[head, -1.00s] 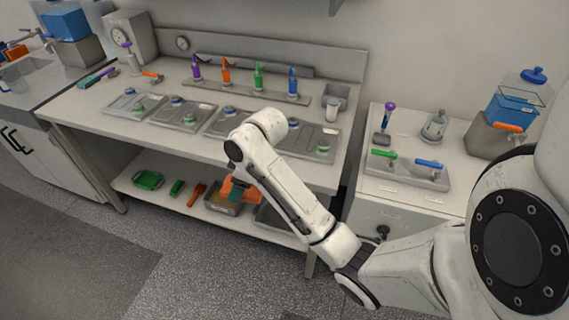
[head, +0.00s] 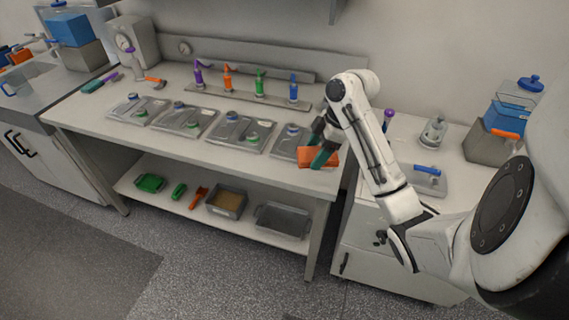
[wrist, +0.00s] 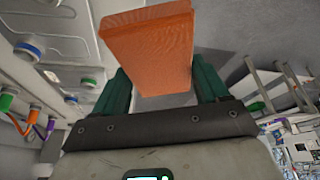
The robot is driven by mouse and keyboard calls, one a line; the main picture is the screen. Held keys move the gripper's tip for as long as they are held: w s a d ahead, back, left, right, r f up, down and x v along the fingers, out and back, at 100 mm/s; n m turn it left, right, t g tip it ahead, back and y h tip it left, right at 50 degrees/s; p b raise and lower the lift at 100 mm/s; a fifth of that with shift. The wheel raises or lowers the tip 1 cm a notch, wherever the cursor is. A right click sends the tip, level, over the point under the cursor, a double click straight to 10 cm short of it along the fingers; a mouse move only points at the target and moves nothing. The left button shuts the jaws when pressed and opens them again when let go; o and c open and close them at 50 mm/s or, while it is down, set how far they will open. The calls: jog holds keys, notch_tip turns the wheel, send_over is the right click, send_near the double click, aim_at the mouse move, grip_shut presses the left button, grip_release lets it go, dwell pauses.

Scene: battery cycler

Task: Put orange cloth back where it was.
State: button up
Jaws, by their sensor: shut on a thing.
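The orange cloth (wrist: 150,45) is a folded block held between the two green fingers of my gripper (wrist: 160,90) in the wrist view. In the head view the cloth (head: 318,157) hangs at the right front edge of the workbench (head: 90,118), above the lower shelf. My gripper (head: 322,150) is shut on it there, beside the rightmost grey tray plate (head: 290,142). My arm hides part of the bench's right end.
The lower shelf (head: 150,200) holds a green cloth (head: 150,182), a green brush-like item (head: 179,190), an orange tool (head: 199,197), a bin with brown contents (head: 226,203) and an empty grey bin (head: 283,220). A white cabinet (head: 385,258) stands right of the bench.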

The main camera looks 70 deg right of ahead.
aim_at(308, 148)
jog(key=w, duration=0.1)
jog(key=w+f, duration=0.1)
jog(key=w+d, duration=0.1)
jog(key=shift+f, duration=0.25)
jog(key=w+d+f+b, duration=0.1)
jog(key=w+f+b, duration=0.1)
jog(key=w+d+f+b, duration=0.1)
jog(key=w+f+b, duration=0.1)
jog(key=b, duration=0.1)
jog(key=w+f+b, duration=0.2)
jog(key=w, duration=0.1)
jog(key=shift+d+f+b, duration=0.25)
jog(key=shift+d+b, duration=0.15)
jog(key=shift+w+d+p, duration=0.15)
jog(key=shift+w+p, duration=0.15)
jog(key=shift+p, duration=0.15)
jog(key=shift+w+f, duration=0.1)
jog(key=shift+f, duration=0.1)
jog(key=shift+w+d+f, duration=0.1)
jog(key=shift+w+f, duration=0.1)
jog(key=shift+f, duration=0.05)
jog(key=shift+f+p, duration=0.5)
jog(key=shift+f, duration=1.2)
jog(key=shift+w+f, duration=0.1)
jog(key=shift+f, duration=0.3)
